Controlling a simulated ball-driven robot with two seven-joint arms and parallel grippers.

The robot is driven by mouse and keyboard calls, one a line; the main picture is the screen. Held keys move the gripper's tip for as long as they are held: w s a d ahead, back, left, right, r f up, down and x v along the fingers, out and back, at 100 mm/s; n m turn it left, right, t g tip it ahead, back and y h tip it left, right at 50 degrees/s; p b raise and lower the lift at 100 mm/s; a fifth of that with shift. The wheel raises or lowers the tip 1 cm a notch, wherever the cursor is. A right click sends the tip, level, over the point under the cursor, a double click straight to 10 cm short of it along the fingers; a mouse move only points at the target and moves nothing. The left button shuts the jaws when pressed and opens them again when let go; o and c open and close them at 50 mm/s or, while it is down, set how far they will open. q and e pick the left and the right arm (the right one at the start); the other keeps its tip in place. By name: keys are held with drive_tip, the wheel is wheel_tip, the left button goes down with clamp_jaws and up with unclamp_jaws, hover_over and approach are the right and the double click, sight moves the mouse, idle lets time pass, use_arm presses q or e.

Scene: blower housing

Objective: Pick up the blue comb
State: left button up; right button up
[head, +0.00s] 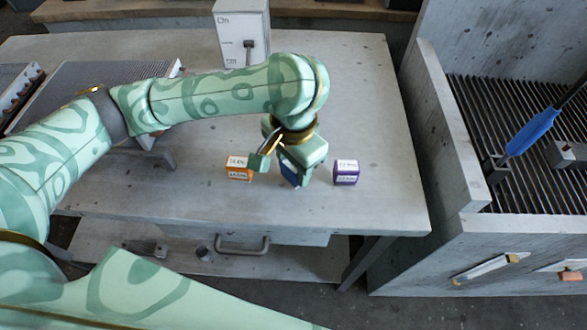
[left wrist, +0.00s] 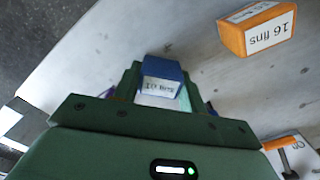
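The blue comb is a small blue block (left wrist: 162,72) with a white label, which appears to read "10 fins", in the left wrist view. It sits between the fingers of my left gripper (left wrist: 160,92). In the head view only part of the blue comb (head: 289,171) shows, partly hidden by the left gripper (head: 286,163). That gripper points down over the table, its fingers on either side of the comb, with a gap visible beside one finger. It looks open; contact with the comb is unclear. My right gripper is not in view.
An orange block (head: 238,169), labelled "16 fins" in the left wrist view, stands close left of the gripper. A purple block (head: 346,172) stands to the right. A switch box (head: 241,32) is at the table's back. A grey grated bin (head: 460,195) stands right of the table (head: 385,130).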

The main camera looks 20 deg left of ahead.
sight(294, 168)
use_arm(q)
drive_tip(key=shift+r+p, duration=0.4)
drive_tip(key=r+p, duration=0.2)
drive_tip(key=r, duration=0.1)
drive_tip(key=r+p, duration=0.1)
drive_tip(key=shift+s+d+r+p, duration=0.15)
drive_tip(key=shift+s+p, duration=0.15)
drive_tip(key=shift+s, duration=0.05)
drive_tip(key=s+d+r+p, duration=0.2)
drive_tip(key=s+r+p, duration=0.1)
drive_tip(key=s, duration=0.3)
drive_tip(key=s+d+r+p, duration=0.2)
drive_tip(key=s+r+p, duration=0.2)
drive_tip(key=s, duration=0.2)
drive_tip(key=shift+s+d+r, duration=0.25)
drive_tip(key=shift+d+r, duration=0.05)
drive_tip(key=shift+r, duration=0.1)
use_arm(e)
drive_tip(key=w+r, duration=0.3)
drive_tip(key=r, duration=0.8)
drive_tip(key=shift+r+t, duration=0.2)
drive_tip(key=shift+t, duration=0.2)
